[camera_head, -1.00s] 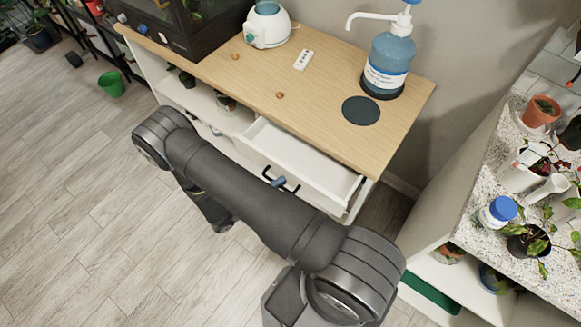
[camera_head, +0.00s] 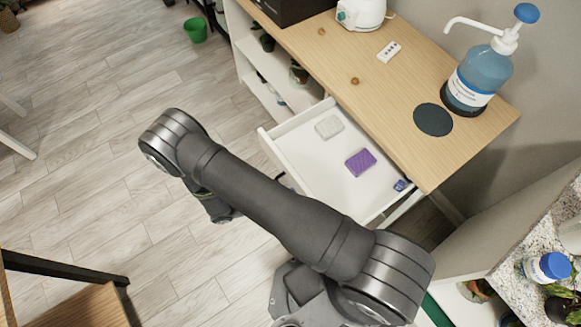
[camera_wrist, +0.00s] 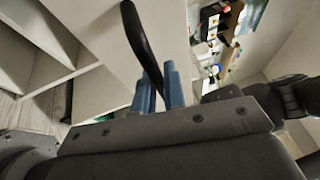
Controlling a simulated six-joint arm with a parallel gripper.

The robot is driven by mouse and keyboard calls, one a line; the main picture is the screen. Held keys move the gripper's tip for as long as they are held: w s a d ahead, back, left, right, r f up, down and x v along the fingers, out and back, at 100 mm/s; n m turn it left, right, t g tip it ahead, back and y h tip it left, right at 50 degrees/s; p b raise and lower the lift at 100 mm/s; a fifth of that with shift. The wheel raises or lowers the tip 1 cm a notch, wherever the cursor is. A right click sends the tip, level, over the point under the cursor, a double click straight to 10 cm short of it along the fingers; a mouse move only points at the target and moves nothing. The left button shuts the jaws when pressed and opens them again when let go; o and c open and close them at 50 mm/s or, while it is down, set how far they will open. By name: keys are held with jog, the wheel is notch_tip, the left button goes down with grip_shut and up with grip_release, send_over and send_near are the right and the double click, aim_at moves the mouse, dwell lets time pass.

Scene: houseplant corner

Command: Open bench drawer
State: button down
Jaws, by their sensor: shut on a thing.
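The bench drawer (camera_head: 312,172) is white and stands well out from under the wooden bench top (camera_head: 385,75). Inside lie a pale block (camera_head: 328,127), a purple block (camera_head: 361,162) and a small blue item (camera_head: 401,185) near the right end. In the wrist view my gripper (camera_wrist: 163,88) has its blue fingers shut on the black drawer handle (camera_wrist: 140,40), which stands out from the white drawer front (camera_wrist: 108,45). In the head view my arm hides the gripper and most of the handle.
A blue pump bottle (camera_head: 480,75) and a dark round mat (camera_head: 433,119) are on the bench. A speckled counter (camera_head: 510,272) with a white blue-capped jar (camera_head: 546,267) is at the right. A wooden piece of furniture (camera_head: 85,308) is at the lower left. Floor left of my arm is clear.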

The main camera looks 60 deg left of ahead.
jog(key=shift+a, duration=0.1)
jog(key=c, duration=1.8)
grip_release()
jog(key=shift+o, duration=0.2)
jog(key=v, duration=1.2)
jog(key=shift+w, duration=0.1)
jog(key=x, duration=1.2)
jog(key=v, duration=0.8)
